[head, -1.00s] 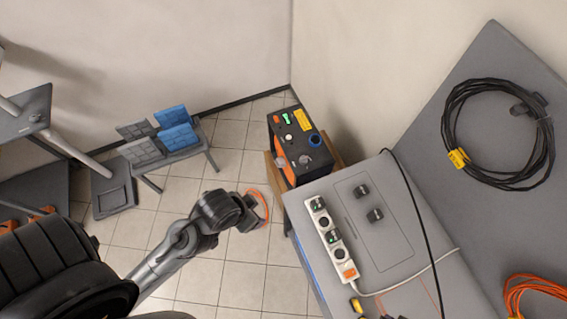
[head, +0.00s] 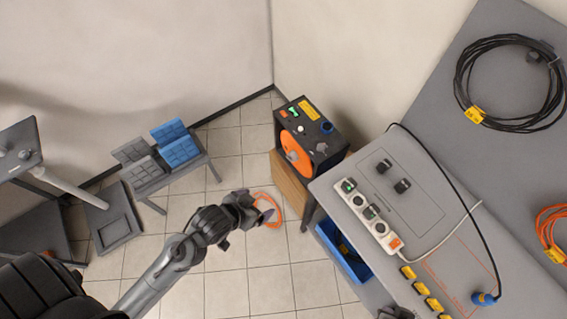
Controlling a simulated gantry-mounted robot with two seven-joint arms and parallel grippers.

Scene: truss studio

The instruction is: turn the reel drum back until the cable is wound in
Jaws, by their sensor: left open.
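The cable reel (head: 309,127) is a black box with an orange drum (head: 296,154) on its left-hand face, standing on a wooden stand left of the bench. Its top carries coloured labels and a blue round part. A loop of orange cable (head: 276,221) shows below it, over the tiled floor. My left gripper (head: 259,211) is open, below and left of the drum and clear of it. Its fingers overlap the loop in the picture; I cannot tell whether they touch it. A dark grey part (head: 396,314) at the bottom edge may be my right gripper, mostly cut off.
The grey bench (head: 330,185) fills the right, with a white power strip (head: 366,214), several yellow tags and a blue connector (head: 484,299). A black cable coil (head: 464,70) is at upper right. A blue bin (head: 343,252) sits under the bench. A low rack (head: 200,164) stands left.

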